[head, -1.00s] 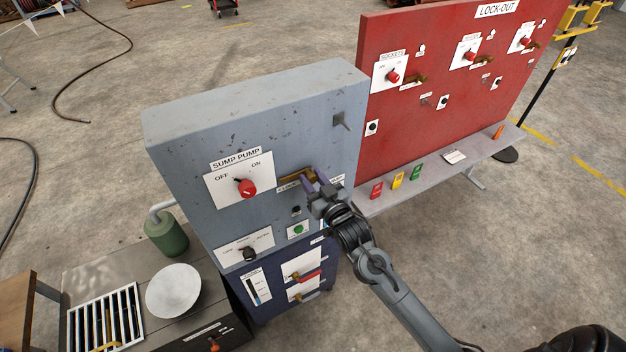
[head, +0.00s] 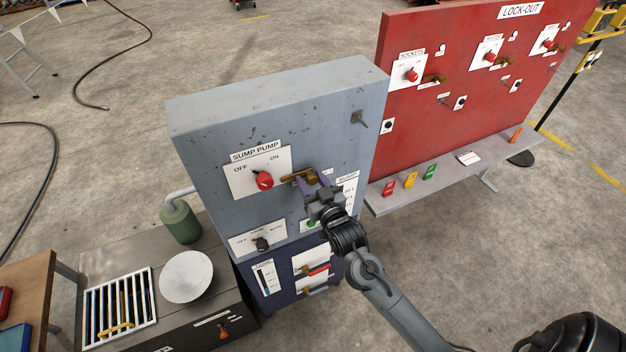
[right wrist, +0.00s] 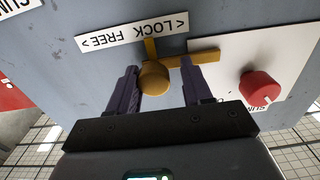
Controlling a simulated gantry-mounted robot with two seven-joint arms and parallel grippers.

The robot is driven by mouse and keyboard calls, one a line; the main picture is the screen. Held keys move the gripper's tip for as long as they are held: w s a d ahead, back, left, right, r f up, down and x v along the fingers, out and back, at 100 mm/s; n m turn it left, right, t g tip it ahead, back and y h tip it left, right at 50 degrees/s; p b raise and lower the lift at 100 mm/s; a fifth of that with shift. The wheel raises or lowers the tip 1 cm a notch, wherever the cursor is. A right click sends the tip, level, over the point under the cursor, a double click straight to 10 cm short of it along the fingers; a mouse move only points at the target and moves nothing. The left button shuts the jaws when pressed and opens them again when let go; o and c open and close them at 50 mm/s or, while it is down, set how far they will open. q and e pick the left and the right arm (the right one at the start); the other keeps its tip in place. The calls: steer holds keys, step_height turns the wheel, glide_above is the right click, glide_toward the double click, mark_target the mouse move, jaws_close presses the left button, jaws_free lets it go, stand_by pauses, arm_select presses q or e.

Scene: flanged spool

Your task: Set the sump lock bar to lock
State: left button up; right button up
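The brass sump lock bar (head: 298,177) is on the grey sump pump panel (head: 290,100), right of the red SUMP PUMP switch (head: 264,180). In the right wrist view, upside down, the bar (right wrist: 203,57) reaches toward the red switch (right wrist: 260,88), past the LOCK end of its label (right wrist: 132,32). My right gripper (head: 318,182) is at the bar. Its fingers (right wrist: 160,88) are open, one on each side of the brass knob (right wrist: 155,78). The left-hand finger appears to touch the knob; a gap separates the other. My left gripper is not in view.
A red LOCK-OUT board (head: 470,90) with a grey shelf (head: 400,205) stands to the right. A lower knob (head: 262,244) and a green button are below the bar. A bench with a white plate (head: 187,277) and a slotted rack (head: 120,305) is at lower left.

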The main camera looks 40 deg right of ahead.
steer(key=shift+o, duration=0.7)
steer(key=shift+s, duration=0.1)
steer(key=shift+s, duration=0.3)
steer(key=b+v, duration=0.2)
steer(key=v, duration=0.8)
steer(key=shift+r, duration=0.1)
